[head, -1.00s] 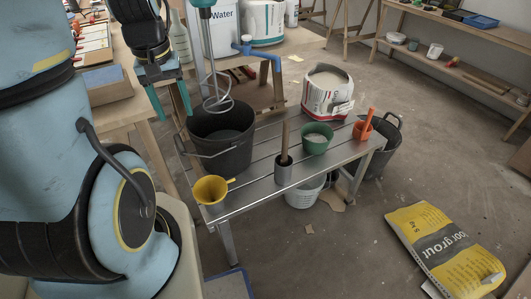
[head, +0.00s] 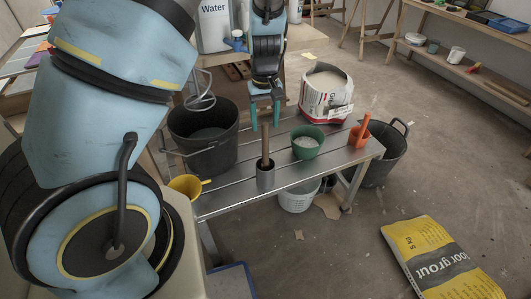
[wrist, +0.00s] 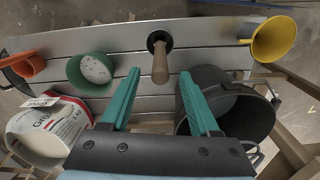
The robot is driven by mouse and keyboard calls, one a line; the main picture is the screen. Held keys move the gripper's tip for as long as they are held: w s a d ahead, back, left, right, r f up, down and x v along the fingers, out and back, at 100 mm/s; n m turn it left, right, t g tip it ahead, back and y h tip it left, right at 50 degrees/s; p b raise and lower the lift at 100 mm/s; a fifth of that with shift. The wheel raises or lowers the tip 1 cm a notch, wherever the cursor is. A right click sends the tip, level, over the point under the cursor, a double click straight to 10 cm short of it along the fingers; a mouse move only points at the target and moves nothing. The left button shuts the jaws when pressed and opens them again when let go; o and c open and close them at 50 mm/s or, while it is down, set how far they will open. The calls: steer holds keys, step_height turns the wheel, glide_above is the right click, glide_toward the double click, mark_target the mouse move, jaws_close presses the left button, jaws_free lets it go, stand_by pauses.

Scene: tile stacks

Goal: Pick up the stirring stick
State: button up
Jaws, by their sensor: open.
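My gripper (head: 265,126) has teal fingers pointing down, open and empty. In the head view the fingertips are around the height of the stick's top. In the wrist view my gripper (wrist: 157,80) has one finger on each side of the stick's line; contact cannot be seen.
A black bucket (head: 205,155) with a mixer whisk stands left of the stick. A green bowl (head: 307,142), an orange cup (head: 360,137), a yellow funnel (head: 186,188) and an open grout bag (head: 326,95) are also on the bench (head: 225,196).

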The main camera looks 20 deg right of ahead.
mark_target(265, 138)
steer(key=shift+s+f+p, duration=0.1)
steer(key=shift+f+p, duration=0.25)
steer(key=shift+f, duration=2.9)
jaws_close()
